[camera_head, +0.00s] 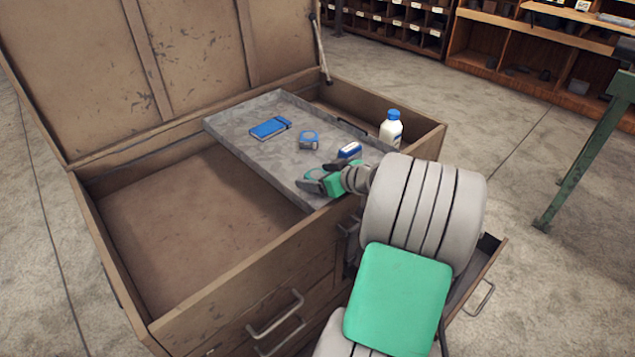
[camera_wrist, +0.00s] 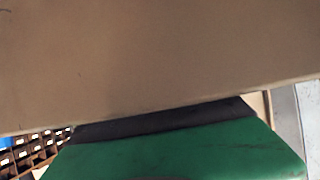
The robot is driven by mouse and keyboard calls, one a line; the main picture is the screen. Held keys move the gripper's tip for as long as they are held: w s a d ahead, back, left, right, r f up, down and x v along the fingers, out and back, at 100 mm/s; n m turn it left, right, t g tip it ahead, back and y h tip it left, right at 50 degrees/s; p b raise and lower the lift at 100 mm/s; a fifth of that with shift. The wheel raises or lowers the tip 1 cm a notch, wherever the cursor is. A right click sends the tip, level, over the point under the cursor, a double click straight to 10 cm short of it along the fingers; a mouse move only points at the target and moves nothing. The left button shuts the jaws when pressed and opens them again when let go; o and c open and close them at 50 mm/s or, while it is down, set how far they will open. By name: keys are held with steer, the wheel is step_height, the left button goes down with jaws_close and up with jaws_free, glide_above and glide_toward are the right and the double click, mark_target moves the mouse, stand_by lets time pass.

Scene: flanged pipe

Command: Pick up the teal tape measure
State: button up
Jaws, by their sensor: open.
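A small blue and grey rounded object (camera_head: 309,140), which looks like a tape measure, sits in the shallow grey tray (camera_head: 255,155). Its colour reads more blue than teal. My gripper (camera_head: 318,178) is open over the near right edge of the tray, nearer the camera than this object and apart from it. No object shows between its fingers. In the wrist view, my green gripper body and a dark finger (camera_wrist: 160,122) lie against a close, plain brown surface (camera_wrist: 150,60), and no tape measure shows there.
A blue notebook-like item (camera_head: 270,128) lies left of the rounded object. A blue-and-white item (camera_head: 350,151) lies close behind my gripper. A white bottle with a blue cap (camera_head: 391,128) stands right of the tray. The wooden chest (camera_head: 240,290) has raised walls and an open lid (camera_head: 90,75).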

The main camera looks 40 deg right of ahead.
steer(key=shift+c, duration=0.6)
steer(key=c, duration=1.6)
